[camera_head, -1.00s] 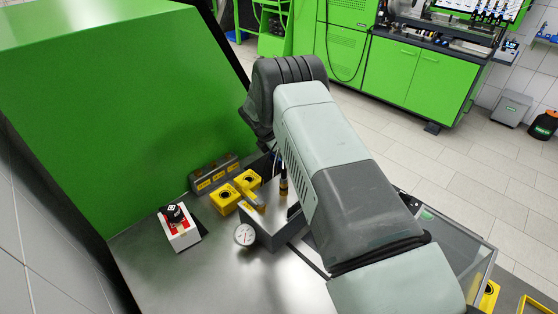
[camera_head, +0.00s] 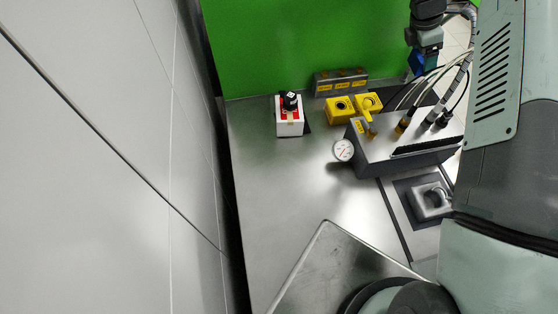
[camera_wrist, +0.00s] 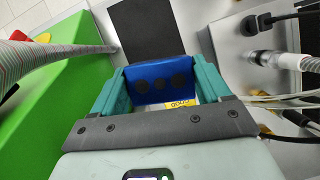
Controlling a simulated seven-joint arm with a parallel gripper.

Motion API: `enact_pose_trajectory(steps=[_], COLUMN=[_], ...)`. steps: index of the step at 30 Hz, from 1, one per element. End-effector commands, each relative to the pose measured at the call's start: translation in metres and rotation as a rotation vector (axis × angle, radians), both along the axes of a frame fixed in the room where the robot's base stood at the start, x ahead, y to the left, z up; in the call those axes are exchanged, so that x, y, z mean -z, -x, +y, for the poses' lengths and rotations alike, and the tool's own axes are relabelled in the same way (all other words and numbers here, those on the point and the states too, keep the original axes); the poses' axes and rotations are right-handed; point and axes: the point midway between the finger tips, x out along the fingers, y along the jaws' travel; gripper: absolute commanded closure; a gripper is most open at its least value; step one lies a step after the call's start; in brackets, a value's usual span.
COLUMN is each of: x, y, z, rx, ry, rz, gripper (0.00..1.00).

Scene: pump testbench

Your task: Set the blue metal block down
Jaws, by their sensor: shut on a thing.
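The blue metal block (camera_wrist: 160,88) is between the two teal fingers of my gripper (camera_wrist: 160,72) in the wrist view. It has several dark round holes in the face toward the camera. My gripper is shut on it. In the head view, the block (camera_head: 416,63) shows as a small blue patch under my gripper (camera_head: 418,58) at the upper right, in front of the green panel. The block appears to be held above the bench; its underside is hidden, so I cannot tell its exact height.
A black pad (camera_wrist: 140,28) lies beyond the block. The left bench (camera_head: 270,185) is bare.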

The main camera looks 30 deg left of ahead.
Motion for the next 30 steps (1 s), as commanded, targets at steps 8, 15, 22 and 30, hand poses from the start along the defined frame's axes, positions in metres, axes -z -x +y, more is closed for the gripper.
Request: enact_pose_trajectory(steps=[8, 15, 22, 30], x=[0.001, 0.004, 0.003, 0.001], y=[0.048, 0.140, 0.255, 0.358], z=[0.062, 0.139, 0.188, 0.199], rx=[0.023, 0.070, 0.131, 0.192], ry=[0.002, 0.003, 0.004, 0.002], rz=[-0.001, 0.000, 0.000, -0.002], gripper=[0.65, 0.65, 0.65, 0.65])
